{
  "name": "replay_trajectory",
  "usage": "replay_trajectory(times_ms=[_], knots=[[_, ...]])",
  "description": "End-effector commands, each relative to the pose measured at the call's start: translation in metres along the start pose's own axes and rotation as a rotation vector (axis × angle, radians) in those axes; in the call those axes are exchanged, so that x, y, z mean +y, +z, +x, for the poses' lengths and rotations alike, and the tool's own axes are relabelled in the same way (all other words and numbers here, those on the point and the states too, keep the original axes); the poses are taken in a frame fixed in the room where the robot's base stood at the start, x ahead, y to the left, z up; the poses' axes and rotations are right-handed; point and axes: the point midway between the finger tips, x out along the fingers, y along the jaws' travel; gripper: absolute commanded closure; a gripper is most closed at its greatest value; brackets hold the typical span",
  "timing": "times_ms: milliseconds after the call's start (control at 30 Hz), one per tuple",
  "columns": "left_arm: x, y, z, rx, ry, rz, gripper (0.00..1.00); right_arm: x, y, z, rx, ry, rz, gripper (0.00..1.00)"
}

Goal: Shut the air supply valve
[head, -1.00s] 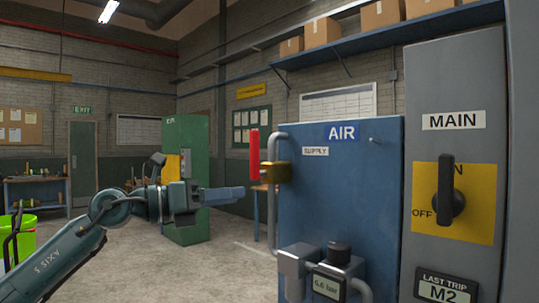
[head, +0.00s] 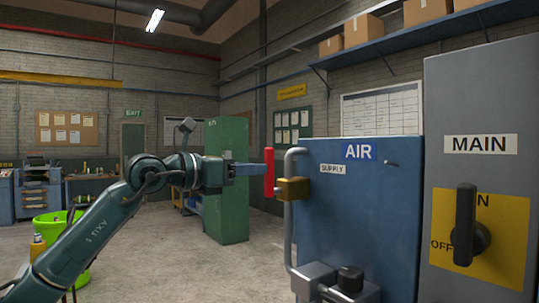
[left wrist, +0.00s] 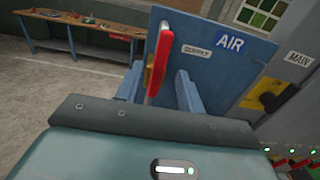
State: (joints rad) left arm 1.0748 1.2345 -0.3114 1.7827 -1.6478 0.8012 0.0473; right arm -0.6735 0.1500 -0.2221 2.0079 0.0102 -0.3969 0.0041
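The air supply valve has a red lever handle (head: 269,172) standing upright, parallel to the grey pipe. Its brass body (head: 294,189) sits on that pipe at the left edge of the blue AIR panel (head: 355,225). My left gripper (head: 262,170) reaches in from the left, its fingertips at the handle. In the left wrist view the red handle (left wrist: 158,62) stands between the two blue fingers (left wrist: 158,72), with visible gaps, so the gripper looks open around it. My right gripper is in neither view.
A grey MAIN cabinet (head: 475,110) with a black rotary switch (head: 465,225) stands right of the panel. A green cabinet (head: 230,170) stands behind my left gripper. A lime bin (head: 60,232) is at the left. Open floor lies between.

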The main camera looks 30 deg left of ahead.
Motion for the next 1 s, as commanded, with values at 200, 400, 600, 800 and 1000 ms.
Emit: replay_trajectory(times_ms=[200, 400, 600, 800, 1000], knots=[[0.0, 0.004, 0.038, -0.002, -0.002, -0.003, 0.62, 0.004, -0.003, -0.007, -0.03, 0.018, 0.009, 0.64], [0.0, 0.001, 0.053, -0.002, 0.0, -0.001, 0.62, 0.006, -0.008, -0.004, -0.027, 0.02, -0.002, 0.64], [0.0, 0.0, 0.055, -0.001, 0.0, 0.0, 0.62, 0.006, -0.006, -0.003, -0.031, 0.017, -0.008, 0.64], [0.0, 0.0, 0.055, -0.001, 0.0, 0.0, 0.7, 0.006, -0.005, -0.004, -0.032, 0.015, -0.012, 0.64], [0.0, 0.0, 0.054, -0.001, 0.0, 0.0, 0.86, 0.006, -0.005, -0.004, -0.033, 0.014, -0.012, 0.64]])
